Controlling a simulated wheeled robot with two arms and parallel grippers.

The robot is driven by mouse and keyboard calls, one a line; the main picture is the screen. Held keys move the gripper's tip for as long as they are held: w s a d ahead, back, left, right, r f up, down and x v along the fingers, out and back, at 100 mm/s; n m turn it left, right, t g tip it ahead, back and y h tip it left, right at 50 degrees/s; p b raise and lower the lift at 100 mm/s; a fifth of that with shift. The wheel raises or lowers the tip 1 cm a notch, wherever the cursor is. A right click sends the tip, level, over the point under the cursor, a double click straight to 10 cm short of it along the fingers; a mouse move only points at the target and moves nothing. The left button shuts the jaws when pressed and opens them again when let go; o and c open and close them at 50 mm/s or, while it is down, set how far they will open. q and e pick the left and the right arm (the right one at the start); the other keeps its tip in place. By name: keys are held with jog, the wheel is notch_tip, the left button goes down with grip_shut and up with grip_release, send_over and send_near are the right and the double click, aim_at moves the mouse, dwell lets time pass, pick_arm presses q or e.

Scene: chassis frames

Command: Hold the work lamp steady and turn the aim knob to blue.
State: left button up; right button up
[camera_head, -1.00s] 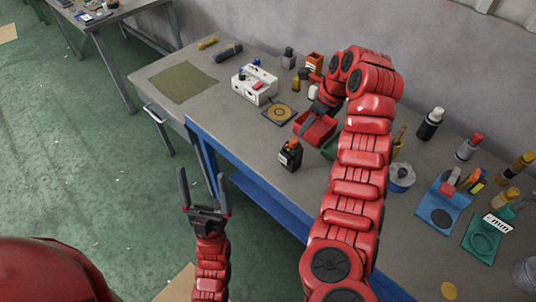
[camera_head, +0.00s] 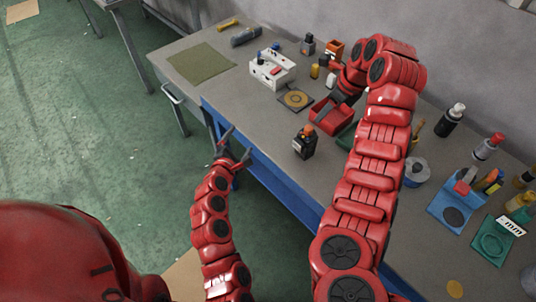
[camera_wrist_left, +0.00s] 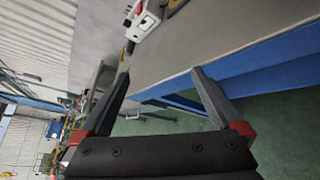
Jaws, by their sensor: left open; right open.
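A small black box-like unit with an orange top (camera_head: 304,145) stands upright near the table's front edge in the head view. It may be the work lamp, but no lamp head or blue mark can be made out on it. My left gripper (camera_head: 237,143) is open and empty, beside the front edge and left of this unit, apart from it. In the left wrist view its spread fingers (camera_wrist_left: 160,73) have nothing between them. My right gripper (camera_head: 345,91) is open at the red bin, partly hidden by its own arm. I cannot tell whether it touches the bin.
A red bin (camera_head: 326,122) stands behind the black unit. A white box with red and blue knobs (camera_head: 266,74) and a dark pad with a tan ring (camera_head: 295,100) are further back. A green mat (camera_head: 201,63) lies left. Bottles and holders crowd the right.

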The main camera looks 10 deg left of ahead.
aim_at(306, 142)
pick_arm(q)
jog(key=s+d+r+n+g+h, duration=0.3)
jog(key=s+d+g+h, duration=0.15)
jog(key=d+h, duration=0.5)
jog(key=shift+y, duration=0.65)
jog(key=x, duration=1.7)
jog(key=shift+s+d+r, duration=0.15)
jog(key=shift+d, duration=0.3)
